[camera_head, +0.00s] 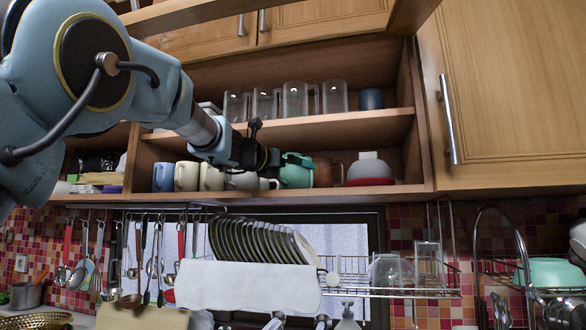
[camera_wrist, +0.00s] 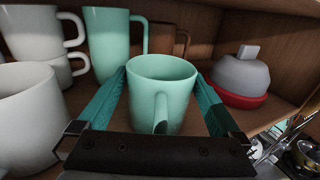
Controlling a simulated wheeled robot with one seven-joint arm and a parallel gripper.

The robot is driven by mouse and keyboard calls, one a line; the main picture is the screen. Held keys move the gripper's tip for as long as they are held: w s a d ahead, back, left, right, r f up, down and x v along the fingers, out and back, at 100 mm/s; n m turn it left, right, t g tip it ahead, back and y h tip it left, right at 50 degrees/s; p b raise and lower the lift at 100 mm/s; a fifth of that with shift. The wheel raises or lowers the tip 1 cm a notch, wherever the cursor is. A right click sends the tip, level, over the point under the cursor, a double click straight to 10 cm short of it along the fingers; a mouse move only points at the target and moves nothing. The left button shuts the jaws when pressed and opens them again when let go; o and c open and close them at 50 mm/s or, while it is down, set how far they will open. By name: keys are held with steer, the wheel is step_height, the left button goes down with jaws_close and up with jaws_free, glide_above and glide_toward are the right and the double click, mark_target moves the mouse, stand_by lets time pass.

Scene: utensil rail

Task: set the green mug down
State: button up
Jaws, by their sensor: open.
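The green mug (camera_wrist: 163,95) sits between the two spread fingers of my gripper (camera_wrist: 163,100) in the wrist view, with its handle toward my palm. My gripper is open, with a finger on either side of the mug. The mug looks upright on the lower cupboard shelf (camera_wrist: 265,112), but its base is hidden behind my palm. In the head view, my gripper (camera_head: 283,160) reaches the lower shelf, beside green mugware (camera_head: 297,175). A taller green mug (camera_wrist: 106,40) stands behind and left of the held spot.
White mugs (camera_wrist: 30,110) stand close on the left. A brown mug (camera_wrist: 168,42) is behind. A grey dome on a red base (camera_wrist: 240,75) is at the right. Glass mugs (camera_head: 295,100) fill the upper shelf. A dish rack with plates (camera_head: 260,240) hangs below.

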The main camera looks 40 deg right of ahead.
steer(key=s+a+b, duration=0.2)
steer(key=a+b, duration=0.1)
steer(key=a, duration=0.8)
steer(key=shift+a+b, duration=0.4)
